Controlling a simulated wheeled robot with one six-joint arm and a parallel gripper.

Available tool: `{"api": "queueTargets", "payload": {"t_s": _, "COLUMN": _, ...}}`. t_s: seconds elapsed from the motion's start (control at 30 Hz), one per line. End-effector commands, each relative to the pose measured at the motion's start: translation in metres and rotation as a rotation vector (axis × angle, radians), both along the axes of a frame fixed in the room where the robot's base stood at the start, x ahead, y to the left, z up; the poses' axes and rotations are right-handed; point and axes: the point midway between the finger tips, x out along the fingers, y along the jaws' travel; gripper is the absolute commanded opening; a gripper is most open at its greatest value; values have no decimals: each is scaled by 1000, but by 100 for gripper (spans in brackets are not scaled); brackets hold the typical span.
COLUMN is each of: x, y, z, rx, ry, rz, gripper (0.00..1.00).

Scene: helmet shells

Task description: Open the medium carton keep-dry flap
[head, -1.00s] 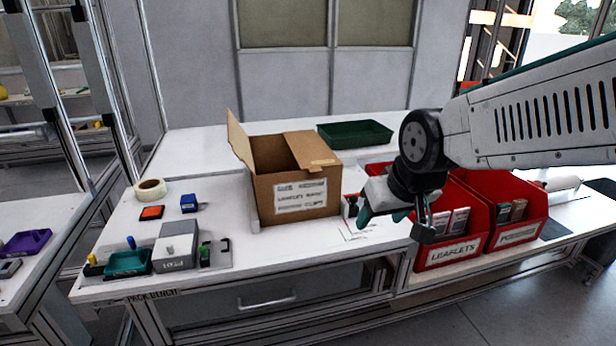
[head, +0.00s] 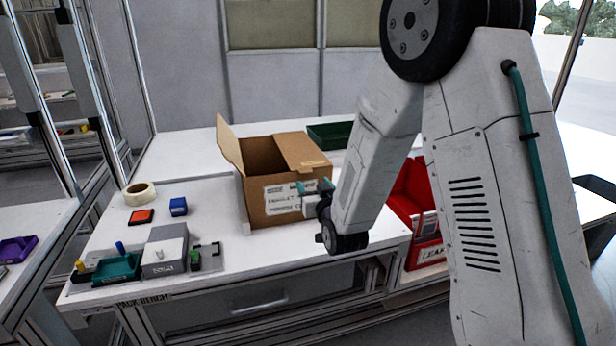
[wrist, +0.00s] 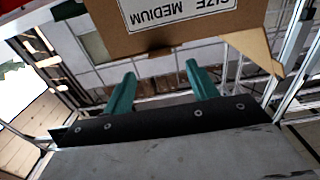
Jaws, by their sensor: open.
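The brown cardboard carton (head: 285,215) stands on the white bench with its top partly open. Its left flap (head: 230,145) stands up, tilted outward. Its right flap (head: 303,150) lies over the right part of the opening. A white printed label (head: 280,199) is on its front face, partly hidden by my gripper. My gripper (head: 313,186) is open with teal fingers, in front of the carton's front right. In the wrist view the carton (wrist: 200,38) appears upside down with a "SIZE MEDIUM" label, and nothing lies between my fingers (wrist: 160,75). I cannot tell whether they touch the carton.
A green tray (head: 330,135) lies behind the carton. A red leaflet bin (head: 425,255) stands right, largely hidden by my arm. Tape (head: 140,192), an orange pad (head: 141,216), a blue block (head: 178,206) and a grey box (head: 165,250) are left.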

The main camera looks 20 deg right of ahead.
Motion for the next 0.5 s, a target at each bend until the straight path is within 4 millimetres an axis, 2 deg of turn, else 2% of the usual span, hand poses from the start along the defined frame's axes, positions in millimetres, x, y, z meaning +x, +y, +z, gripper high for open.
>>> {"api": "queueTargets", "payload": {"t_s": 0.1, "x": 21, "y": 0, "z": 0, "rx": 0, "ry": 0, "rz": -1, "gripper": 58}}
{"api": "queueTargets", "payload": {"t_s": 0.3, "x": 50, "y": -1, "z": 0, "rx": 0, "ry": 2, "rz": -1, "gripper": 58}}
{"api": "queueTargets", "payload": {"t_s": 0.5, "x": 63, "y": -1, "z": 0, "rx": 0, "ry": 2, "rz": -1, "gripper": 58}}
